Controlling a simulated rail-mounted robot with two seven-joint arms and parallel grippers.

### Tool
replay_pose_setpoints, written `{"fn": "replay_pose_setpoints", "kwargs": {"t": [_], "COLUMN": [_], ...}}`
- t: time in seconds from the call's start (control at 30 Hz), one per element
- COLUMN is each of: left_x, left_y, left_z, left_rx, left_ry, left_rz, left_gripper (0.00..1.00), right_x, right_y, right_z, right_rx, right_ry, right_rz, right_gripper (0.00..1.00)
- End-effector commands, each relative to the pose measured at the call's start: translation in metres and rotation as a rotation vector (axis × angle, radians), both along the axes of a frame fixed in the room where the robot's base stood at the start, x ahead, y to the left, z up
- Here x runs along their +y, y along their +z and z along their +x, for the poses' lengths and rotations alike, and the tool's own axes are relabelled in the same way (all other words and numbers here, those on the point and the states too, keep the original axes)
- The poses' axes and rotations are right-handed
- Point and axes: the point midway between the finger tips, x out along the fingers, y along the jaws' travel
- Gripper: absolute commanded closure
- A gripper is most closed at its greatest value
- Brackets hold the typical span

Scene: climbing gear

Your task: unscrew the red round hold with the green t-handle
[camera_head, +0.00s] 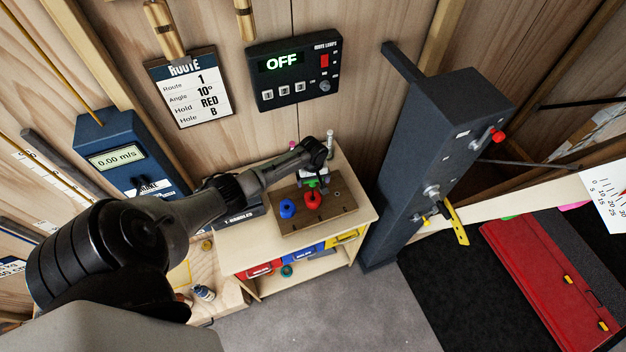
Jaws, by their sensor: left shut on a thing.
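The red round hold (312,200) sits on a brown wooden board (340,212) on top of a small wooden cabinet. My left arm reaches in from the left, and its gripper (312,176) is right above the red hold, pointing down. The gripper is shut on a small green piece (311,184), which looks like the green t-handle. The handle's lower end is at the red hold; I cannot tell how deep it sits. The gripper's fingers hide most of the handle. My right gripper is not in view.
A blue hold (287,208) is on the board left of the red one. A dark box labelled T-HANDLES (240,216) stands on the cabinet's left. A tall dark blue column (425,150) rises close on the right. Colored bins (304,254) are below.

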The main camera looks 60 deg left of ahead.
Motion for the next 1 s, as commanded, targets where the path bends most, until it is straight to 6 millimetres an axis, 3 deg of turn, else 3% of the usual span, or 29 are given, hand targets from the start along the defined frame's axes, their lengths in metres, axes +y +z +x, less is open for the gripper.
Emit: {"fn": "replay_pose_setpoints", "kwargs": {"t": [0.23, 0.7, 1.0], "left_x": [0.0007, 0.0045, 0.0047], "left_y": [0.0003, 0.0000, 0.0000], "left_z": [-0.0001, -0.0024, -0.0029], "left_rx": [0.000, -0.003, -0.006], "left_ry": [-0.060, -0.734, -0.956], "left_rz": [0.000, 0.001, 0.000], "left_gripper": [0.35, 0.35, 0.35], "right_x": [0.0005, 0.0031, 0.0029], "right_y": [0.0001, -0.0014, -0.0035], "right_z": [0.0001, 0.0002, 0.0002], "right_rx": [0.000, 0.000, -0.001], "right_ry": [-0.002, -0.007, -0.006], "right_rz": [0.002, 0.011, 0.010], "right_gripper": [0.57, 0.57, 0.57]}}
